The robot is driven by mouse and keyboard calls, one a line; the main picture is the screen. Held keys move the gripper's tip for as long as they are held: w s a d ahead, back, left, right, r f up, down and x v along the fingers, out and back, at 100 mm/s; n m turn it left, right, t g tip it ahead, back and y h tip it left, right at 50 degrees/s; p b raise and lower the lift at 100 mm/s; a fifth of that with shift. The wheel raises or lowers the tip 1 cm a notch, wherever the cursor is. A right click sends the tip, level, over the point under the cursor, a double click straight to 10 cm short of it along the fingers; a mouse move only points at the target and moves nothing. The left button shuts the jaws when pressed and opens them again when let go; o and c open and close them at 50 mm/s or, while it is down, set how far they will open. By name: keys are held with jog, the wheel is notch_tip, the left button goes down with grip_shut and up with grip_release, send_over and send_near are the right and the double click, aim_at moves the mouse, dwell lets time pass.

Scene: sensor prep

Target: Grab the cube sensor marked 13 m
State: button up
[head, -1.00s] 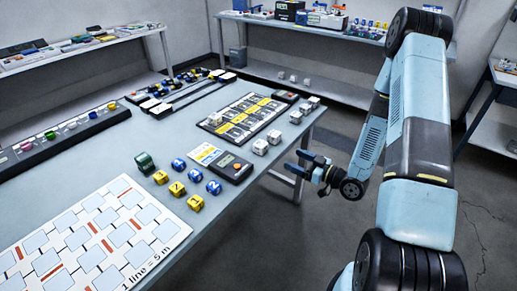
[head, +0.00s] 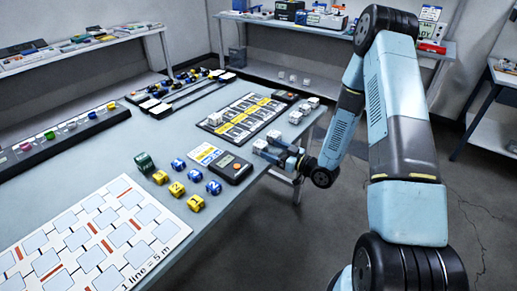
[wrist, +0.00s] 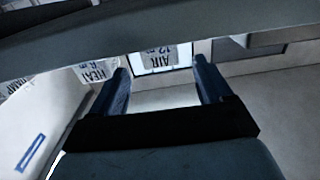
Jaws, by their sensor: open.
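Small white cube sensors stand along the table's right edge in the head view, with a near pair (head: 274,136) and several farther back (head: 296,117). My gripper (head: 268,150) is open at that edge, close beside the near pair and partly covering it. In the wrist view a cube marked AIR (wrist: 158,58) lies ahead between my open fingers (wrist: 161,68), with no visible grip on it. Its distance reads as 12 m or 13 m; I cannot tell which. A cube marked HEAT (wrist: 95,72) is left of the left finger. Another labelled cube (wrist: 17,88) is at the far left, partly cut off.
Left of my gripper are a dark handheld device (head: 231,167) and several blue and yellow cubes (head: 177,189). A board with yellow strips (head: 240,118) lies behind. A white grid sheet (head: 95,235) covers the near table. The floor right of the table is open.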

aim_at(266, 146)
jog(key=shift+x, duration=1.95)
jog(key=shift+r, duration=0.1)
jog(key=c, duration=1.1)
jog(key=shift+o, duration=0.2)
jog(key=shift+r, duration=0.1)
